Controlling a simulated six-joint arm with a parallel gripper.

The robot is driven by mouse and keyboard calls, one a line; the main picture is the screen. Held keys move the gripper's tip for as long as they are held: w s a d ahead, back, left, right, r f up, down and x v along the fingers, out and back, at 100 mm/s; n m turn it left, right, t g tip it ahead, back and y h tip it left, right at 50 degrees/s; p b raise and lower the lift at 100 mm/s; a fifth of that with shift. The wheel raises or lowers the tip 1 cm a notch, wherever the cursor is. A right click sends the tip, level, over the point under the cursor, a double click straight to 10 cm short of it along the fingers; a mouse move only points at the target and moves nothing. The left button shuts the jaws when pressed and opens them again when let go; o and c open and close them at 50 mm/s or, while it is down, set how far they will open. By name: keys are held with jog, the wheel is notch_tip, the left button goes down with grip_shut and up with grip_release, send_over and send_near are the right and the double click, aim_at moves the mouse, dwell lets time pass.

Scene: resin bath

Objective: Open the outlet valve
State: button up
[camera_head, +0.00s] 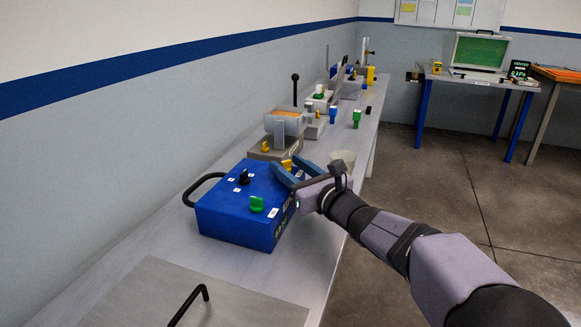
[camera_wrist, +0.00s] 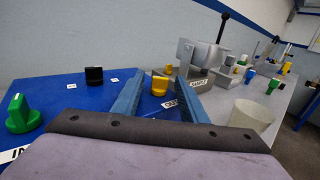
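A blue box (camera_head: 232,222) on the bench carries a green knob (camera_head: 257,204), a black knob (camera_head: 244,177) and a yellow knob (camera_head: 287,165), with small white labels. The yellow knob also shows in the wrist view (camera_wrist: 160,86), upright, with a label partly hidden beside it. The green knob (camera_wrist: 22,115) stands at the left there, near a label starting "IN". My gripper (camera_head: 290,168) is open, its blue fingers at the box's far right corner. In the wrist view, the yellow knob appears between the fingers (camera_wrist: 159,80), with a gap on each side. I cannot tell which knob is the outlet valve.
A grey device (camera_head: 283,125) with a black-knobbed lever stands behind the box. A pale cup (camera_head: 342,158) stands just beyond my gripper, near the bench's right edge. Green (camera_head: 356,118) and blue (camera_head: 333,114) items stand farther back. A black handle (camera_head: 190,305) is in front.

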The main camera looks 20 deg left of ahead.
jog(key=b+v, duration=0.1)
jog(key=v, duration=0.6)
jog(key=shift+d, duration=0.15)
jog(key=shift+c, duration=0.6)
